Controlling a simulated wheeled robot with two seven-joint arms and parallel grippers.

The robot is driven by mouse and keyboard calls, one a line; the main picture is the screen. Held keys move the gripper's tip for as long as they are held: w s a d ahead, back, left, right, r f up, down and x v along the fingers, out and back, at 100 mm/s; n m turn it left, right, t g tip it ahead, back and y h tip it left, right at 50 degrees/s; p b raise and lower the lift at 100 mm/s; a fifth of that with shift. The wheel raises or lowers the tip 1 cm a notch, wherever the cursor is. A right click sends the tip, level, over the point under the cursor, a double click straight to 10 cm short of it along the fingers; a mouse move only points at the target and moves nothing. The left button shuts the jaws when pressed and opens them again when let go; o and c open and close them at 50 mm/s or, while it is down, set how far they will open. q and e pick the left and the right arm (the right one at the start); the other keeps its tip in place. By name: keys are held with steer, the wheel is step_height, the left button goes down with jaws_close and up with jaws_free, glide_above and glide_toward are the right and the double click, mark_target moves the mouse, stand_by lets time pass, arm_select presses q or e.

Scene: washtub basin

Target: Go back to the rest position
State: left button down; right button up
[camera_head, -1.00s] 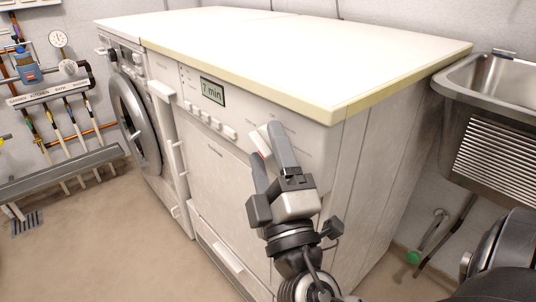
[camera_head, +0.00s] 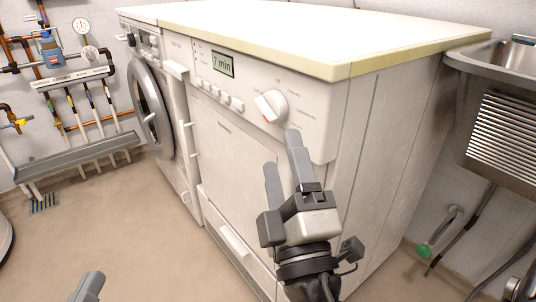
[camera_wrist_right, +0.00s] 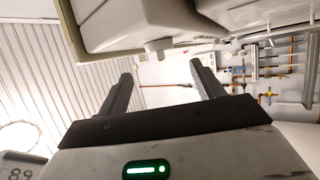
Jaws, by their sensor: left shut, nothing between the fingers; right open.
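My right gripper (camera_head: 283,162) is in front of the white dishwasher (camera_head: 232,155), below its dial (camera_head: 270,106). Its two fingers are apart and empty, and they look clear of the dial. In the right wrist view the fingers (camera_wrist_right: 162,86) are also spread with nothing between them. My left gripper (camera_head: 90,286) shows only as a grey fingertip at the bottom left edge of the head view, over bare floor. It is shut with nothing seen in it; the rest of it is out of frame.
The dishwasher's display (camera_head: 222,64) reads 7 min. A pale countertop (camera_head: 330,30) covers it and the washing machine (camera_head: 152,105) to its left. A metal sink (camera_head: 495,60) is at the right. Pipes and valves (camera_head: 75,75) line the left wall. The floor (camera_head: 120,215) at left is open.

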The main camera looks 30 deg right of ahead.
steer(key=w+a+f+m+g+y, duration=0.2)
steer(key=a+f+m+g+y, duration=0.35)
steer(key=a+f+y, duration=0.6)
arm_select(q)
steer(key=s+a+r+g+y+p, duration=0.4)
steer(key=a+r+g+y+p, duration=0.1)
steer(key=p, duration=2.7)
step_height(320, 180, up, 2)
steer(key=shift+a+r+g+y, duration=0.15)
steer(key=shift+a+g+y, duration=0.15)
steer(key=shift+a+y, duration=0.55)
arm_select(e)
steer(key=s+d+r+m+g, duration=0.4)
steer(key=s+d+r+g, duration=0.1)
steer(key=r, duration=0.5)
steer(key=shift+s+d+r+g+h, duration=0.2)
steer(key=shift+s+g+h, duration=0.25)
steer(key=shift+s+g, duration=0.2)
